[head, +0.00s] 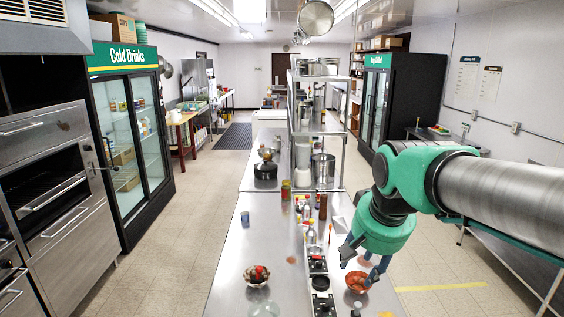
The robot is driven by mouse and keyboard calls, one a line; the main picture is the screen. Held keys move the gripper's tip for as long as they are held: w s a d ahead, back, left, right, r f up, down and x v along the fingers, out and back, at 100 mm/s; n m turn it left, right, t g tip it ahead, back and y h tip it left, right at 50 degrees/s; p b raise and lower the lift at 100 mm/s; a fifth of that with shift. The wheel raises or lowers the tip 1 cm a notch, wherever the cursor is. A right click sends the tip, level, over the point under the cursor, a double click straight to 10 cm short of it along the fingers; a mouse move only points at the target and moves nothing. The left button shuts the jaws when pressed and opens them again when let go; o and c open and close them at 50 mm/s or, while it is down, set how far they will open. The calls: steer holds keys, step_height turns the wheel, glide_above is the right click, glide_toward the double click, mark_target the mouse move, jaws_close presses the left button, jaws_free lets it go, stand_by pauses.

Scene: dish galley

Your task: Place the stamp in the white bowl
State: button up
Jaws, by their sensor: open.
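My gripper (358,272) points down over the right side of the steel counter, its two dark fingers apart. An orange-red bowl (357,283) is just below the fingers, and I cannot tell whether they touch it. A small bowl (256,284) with red and brown contents sits left of it. A pale, clear-looking round dish (263,309) is at the bottom edge, partly cut off; I cannot tell whether either is the white bowl. I cannot make out the stamp; small items near the counter's front are too small to identify.
Black trays (322,305) run down the middle of the counter (225,285), with several bottles behind them. A blue can (245,218) stands at the left. A steel shelf (320,130) with pots rises farther back. The counter's left part is mostly clear.

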steer(key=s+d+f+b, duration=0.1)
steer(key=s+f, duration=0.2)
steer(key=s, duration=0.3)
steer(key=s+d+f+n+t, duration=0.1)
steer(key=s+f, duration=0.1)
steer(key=s, duration=0.4)
steer(key=s+d+f+n+b, duration=0.1)
steer(key=s+f, duration=0.2)
steer(key=s, duration=0.3)
steer(key=shift+s+d+f+b, duration=0.25)
steer(key=shift+d+f+b, duration=0.05)
steer(key=shift+d+f, duration=0.1)
